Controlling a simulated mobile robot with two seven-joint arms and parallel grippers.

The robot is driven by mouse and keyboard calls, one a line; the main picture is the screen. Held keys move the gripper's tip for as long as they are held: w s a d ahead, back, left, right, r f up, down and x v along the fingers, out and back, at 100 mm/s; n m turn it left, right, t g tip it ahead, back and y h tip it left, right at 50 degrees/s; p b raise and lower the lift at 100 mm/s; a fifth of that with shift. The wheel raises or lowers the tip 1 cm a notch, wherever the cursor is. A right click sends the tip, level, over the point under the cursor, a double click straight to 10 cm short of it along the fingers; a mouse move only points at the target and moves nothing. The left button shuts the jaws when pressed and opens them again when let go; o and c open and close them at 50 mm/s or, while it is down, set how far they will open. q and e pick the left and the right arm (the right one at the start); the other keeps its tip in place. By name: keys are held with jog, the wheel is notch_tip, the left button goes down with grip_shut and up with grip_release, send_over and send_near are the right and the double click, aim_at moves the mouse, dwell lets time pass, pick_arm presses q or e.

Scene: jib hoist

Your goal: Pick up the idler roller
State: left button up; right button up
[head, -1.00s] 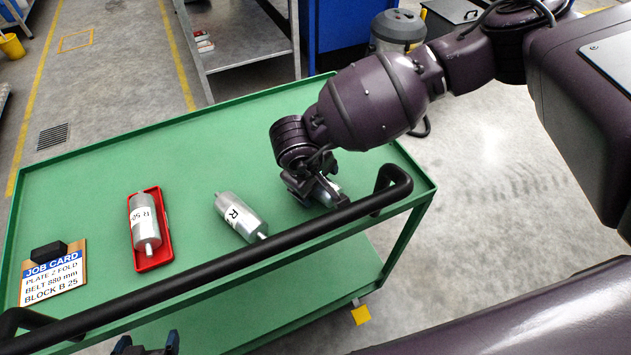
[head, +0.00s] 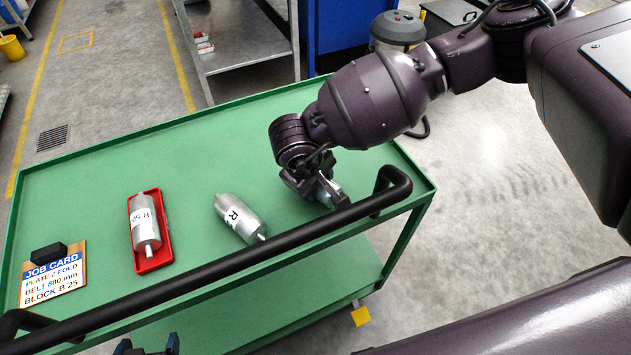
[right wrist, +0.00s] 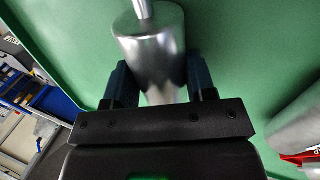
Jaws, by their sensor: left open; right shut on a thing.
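My right gripper (head: 318,192) is at the right end of the green cart top, shut on a silver roller (right wrist: 153,50). In the right wrist view the roller's body sits between the two fingers, with its thin shaft pointing away; in the head view the gripper hides most of it. A second silver roller (head: 239,217), marked R, lies on the cart in the middle. A third roller (head: 144,222) lies in a red tray (head: 153,264). My left gripper (head: 147,347) is open at the bottom edge, only its fingertips showing, below the cart's black handle.
The green cart (head: 120,165) has a raised rim and a black handle bar (head: 215,262) along the near side. A job card (head: 54,276) with a black block (head: 49,253) stands at the left. The cart's far middle is clear.

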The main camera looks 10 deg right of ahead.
notch_tip(320, 180, up, 20)
jog(key=p, duration=0.2)
jog(key=shift+f, duration=0.25)
